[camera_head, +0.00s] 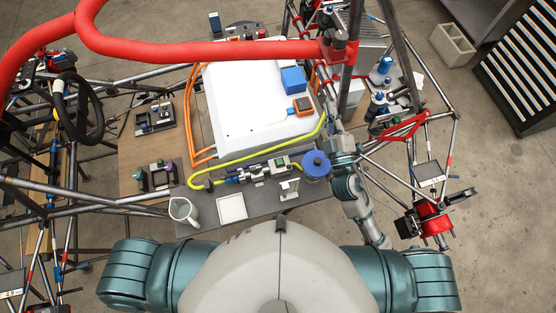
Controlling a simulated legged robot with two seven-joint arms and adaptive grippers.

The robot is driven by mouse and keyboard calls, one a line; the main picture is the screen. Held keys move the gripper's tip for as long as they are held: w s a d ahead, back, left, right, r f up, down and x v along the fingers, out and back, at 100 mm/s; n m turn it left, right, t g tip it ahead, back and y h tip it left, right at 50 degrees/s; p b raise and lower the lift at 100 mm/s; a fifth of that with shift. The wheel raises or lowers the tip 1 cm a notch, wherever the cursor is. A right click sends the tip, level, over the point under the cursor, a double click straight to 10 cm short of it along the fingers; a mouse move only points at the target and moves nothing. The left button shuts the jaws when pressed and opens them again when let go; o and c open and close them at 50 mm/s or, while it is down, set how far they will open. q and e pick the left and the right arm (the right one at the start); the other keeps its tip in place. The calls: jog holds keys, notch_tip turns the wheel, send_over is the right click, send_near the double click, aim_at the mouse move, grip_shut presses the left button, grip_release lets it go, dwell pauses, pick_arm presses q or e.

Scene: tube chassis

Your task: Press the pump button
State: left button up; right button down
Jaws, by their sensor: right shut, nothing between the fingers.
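My right gripper (331,109) is shut and empty. It is at the right edge of the large white box (246,112), just right of a small orange device with a dark face (302,105). I cannot tell whether it touches anything. A small pump-like metal unit with blue fittings (262,169) lies on the grey board in front of the box, joined to a yellow hose (235,158). No button can be clearly made out on it. A round blue lid (315,162) sits just left of my right wrist. My left gripper is not in view.
A thick red tube (200,48) crosses above the box to an upright metal tube. Chassis tubes stand on both sides. A grey jug (183,210), a white square tray (232,208) and a small white stand (289,189) are at the front. A blue block (293,79) sits on the box.

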jog(key=s+a+r+n+g+y, duration=0.3)
jog(key=s+a+n+g+y, duration=0.35)
jog(key=n, duration=0.55)
jog(key=s+a+r+n+g+y, duration=0.35)
jog(key=a+n+g+y, duration=0.4)
jog(key=n+y, duration=0.35)
jog(key=s+a+f+n+g+h, duration=0.3)
jog(key=s+f+n+g+h, duration=0.15)
jog(key=f+n, duration=0.35)
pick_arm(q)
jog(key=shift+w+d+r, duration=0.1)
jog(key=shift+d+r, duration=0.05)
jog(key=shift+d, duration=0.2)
pick_arm(e)
jog(key=w+d+f+n+h, duration=0.4)
jog(key=w+d+f+h, duration=0.1)
jog(key=d+f+h, duration=0.4)
notch_tip(320, 180, down, 3)
jog(key=shift+w+d+t+h, duration=0.35)
jog(key=shift+t+h, duration=0.1)
jog(key=shift+h, duration=0.75)
